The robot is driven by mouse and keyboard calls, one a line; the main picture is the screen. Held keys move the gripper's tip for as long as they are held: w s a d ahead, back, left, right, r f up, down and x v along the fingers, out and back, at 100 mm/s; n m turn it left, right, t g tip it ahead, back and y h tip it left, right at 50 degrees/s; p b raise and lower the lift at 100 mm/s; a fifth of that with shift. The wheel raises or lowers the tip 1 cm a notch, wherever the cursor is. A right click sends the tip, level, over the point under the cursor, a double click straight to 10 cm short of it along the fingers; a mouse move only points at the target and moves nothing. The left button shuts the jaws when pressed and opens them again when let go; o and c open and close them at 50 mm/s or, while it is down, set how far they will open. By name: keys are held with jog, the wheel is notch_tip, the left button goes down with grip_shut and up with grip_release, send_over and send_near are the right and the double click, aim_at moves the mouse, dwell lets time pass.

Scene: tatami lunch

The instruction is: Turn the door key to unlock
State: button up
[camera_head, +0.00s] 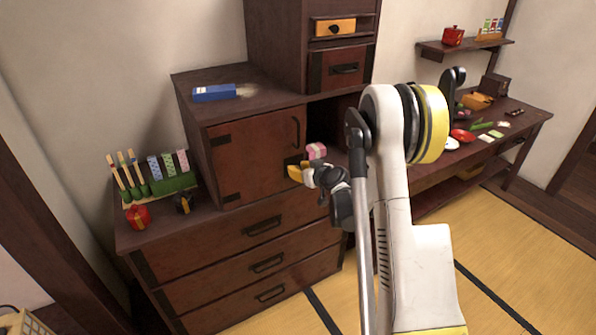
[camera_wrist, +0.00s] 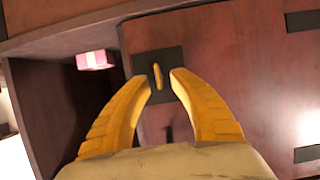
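The yellow-brown key (camera_wrist: 157,75) sits in a dark square lock plate (camera_wrist: 143,66) on the reddish-brown cabinet door (camera_wrist: 230,60). In the wrist view the key's bow stands nearly upright, slightly tilted. My gripper (camera_wrist: 160,79) has yellow fingers, open, with one on each side of the key and a gap to both. I cannot tell how deep the tips are relative to the key. In the head view my gripper (camera_head: 297,172) is at the lower right part of the door (camera_head: 245,150), which looks closed; the key is hidden there.
A pink box (camera_head: 316,151) sits in the open compartment right of the door and shows in the wrist view (camera_wrist: 95,60). A blue box (camera_head: 213,93) lies on the cabinet top. Drawers (camera_head: 255,255) are below. A side table (camera_head: 510,125) with food items stands right.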

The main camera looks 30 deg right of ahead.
jog(key=shift+w, duration=0.15)
grip_shut()
jog(key=shift+m+y, duration=0.3)
jog(key=shift+d+f+m+y+b, duration=0.15)
jog(key=shift+d+m+y+b, duration=0.1)
jog(key=shift+m+y+b, duration=0.65)
jog(key=m+y+b, duration=0.1)
jog(key=m, duration=0.1)
jog(key=m+y+b, duration=0.1)
jog(key=m, duration=0.1)
jog(key=m+t+y+b, duration=0.1)
jog(key=m+b, duration=0.1)
jog(key=shift+d+f+m, duration=0.3)
jog(key=shift+f+m, duration=0.05)
jog(key=shift+m, duration=0.05)
jog(key=m+t, duration=0.1)
jog(key=m, duration=0.1)
jog(key=m+y, duration=0.1)
jog(key=m, duration=0.1)
jog(key=shift+f+t+y+b, duration=0.15)
jog(key=shift+t+y+b, duration=0.15)
jog(key=shift+t, duration=0.1)
